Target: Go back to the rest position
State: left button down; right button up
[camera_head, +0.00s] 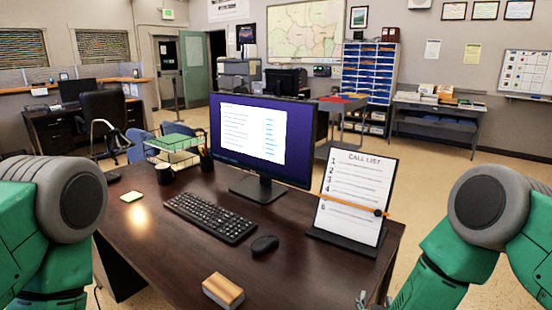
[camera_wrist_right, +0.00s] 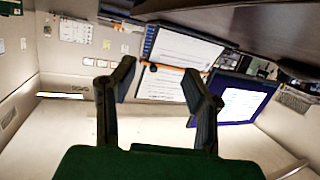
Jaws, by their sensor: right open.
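My right gripper (camera_wrist_right: 163,84) is open in the right wrist view, with its two dark fingers apart and nothing between them. In the head view only a small piece of it (camera_head: 363,299) shows at the bottom, by the desk's right front edge. The call list stand (camera_head: 352,190) stands upright on the desk's right side, with an orange bar across its lower lines and a dark knob at the bar's right end. The list also shows beyond the fingers in the right wrist view (camera_wrist_right: 181,48). My left gripper is outside the view; only my left arm shows.
The desk's left front is clear. Open floor lies right of the desk.

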jog(key=s+f+n+g+y, duration=0.25)
jog(key=s+f, duration=0.25)
jog(key=s, duration=0.4)
jog(key=s+f+n+g+y, duration=0.1)
jog(key=s+f+g+y, duration=0.3)
jog(key=s, duration=0.5)
jog(key=s+d+g, duration=0.2)
jog(key=s+g, duration=0.1)
jog(key=s, duration=0.6)
jog(key=s+d+g+h, duration=0.1)
jog(key=s+g, duration=0.3)
jog(key=s, duration=0.5)
jog(key=shift+s+d+f+n, duration=0.15)
jog(key=shift+d+f+n, duration=0.3)
jog(key=shift+d, duration=0.1)
jog(key=shift+w, duration=0.2)
